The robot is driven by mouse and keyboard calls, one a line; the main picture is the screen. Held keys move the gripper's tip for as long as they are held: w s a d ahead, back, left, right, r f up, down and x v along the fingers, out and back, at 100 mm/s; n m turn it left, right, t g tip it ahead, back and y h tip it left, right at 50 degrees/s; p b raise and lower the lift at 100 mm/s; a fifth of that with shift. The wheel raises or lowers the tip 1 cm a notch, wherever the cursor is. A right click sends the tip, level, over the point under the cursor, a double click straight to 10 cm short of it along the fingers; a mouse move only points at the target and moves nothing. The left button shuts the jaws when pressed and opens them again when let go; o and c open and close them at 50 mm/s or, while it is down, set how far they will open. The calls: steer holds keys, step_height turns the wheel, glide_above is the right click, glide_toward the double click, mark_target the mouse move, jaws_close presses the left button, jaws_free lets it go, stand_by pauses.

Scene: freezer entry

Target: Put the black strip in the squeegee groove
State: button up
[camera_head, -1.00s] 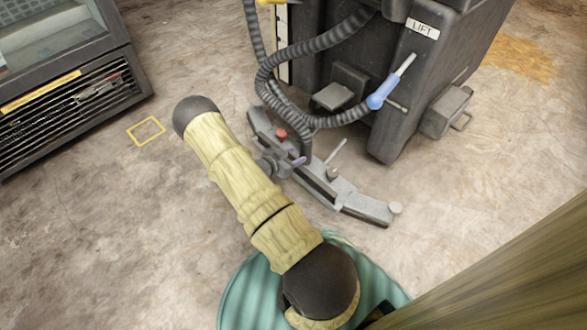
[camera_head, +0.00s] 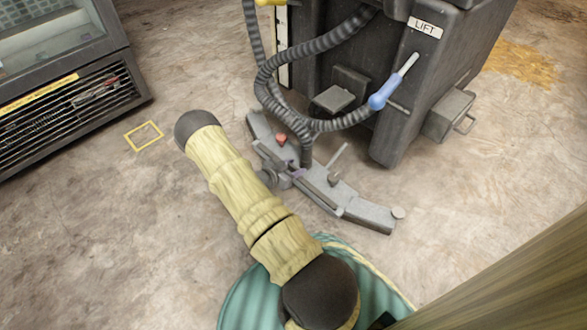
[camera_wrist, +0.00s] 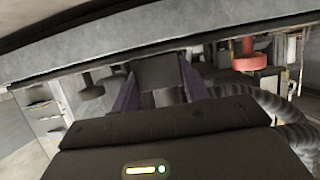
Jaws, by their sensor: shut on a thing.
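The grey curved squeegee (camera_head: 370,213) lies on the floor in front of the machine. In the wrist view its grey body (camera_wrist: 215,40) spans the top. The black strip (camera_head: 318,197) shows as a long thin dark bar along the squeegee's near side; in the wrist view it seems to be the dark band (camera_wrist: 60,74) under the grey body. My gripper (camera_head: 294,174), with purple fingers, is at the strip's middle and shut on it. It also shows in the wrist view (camera_wrist: 160,70). I cannot tell whether the strip sits in the groove; the contact is partly hidden.
A red knob (camera_head: 281,140) and a grey post knob (camera_head: 334,178) stand up from the squeegee. A ribbed hose (camera_head: 300,125) drops to its middle from the dark machine (camera_head: 400,110). A freezer cabinet (camera_head: 70,85) is at the left. Floor right of the squeegee is clear.

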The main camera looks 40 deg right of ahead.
steer(key=o, duration=1)
steer(key=shift+o, duration=0.2)
steer(key=shift+a+r+p, duration=0.3)
steer(key=shift+a+p, duration=0.1)
steer(key=shift+a, duration=0.05)
steer(key=p+v, duration=0.6)
steer(key=v, duration=0.5)
steer(key=shift+f, duration=0.1)
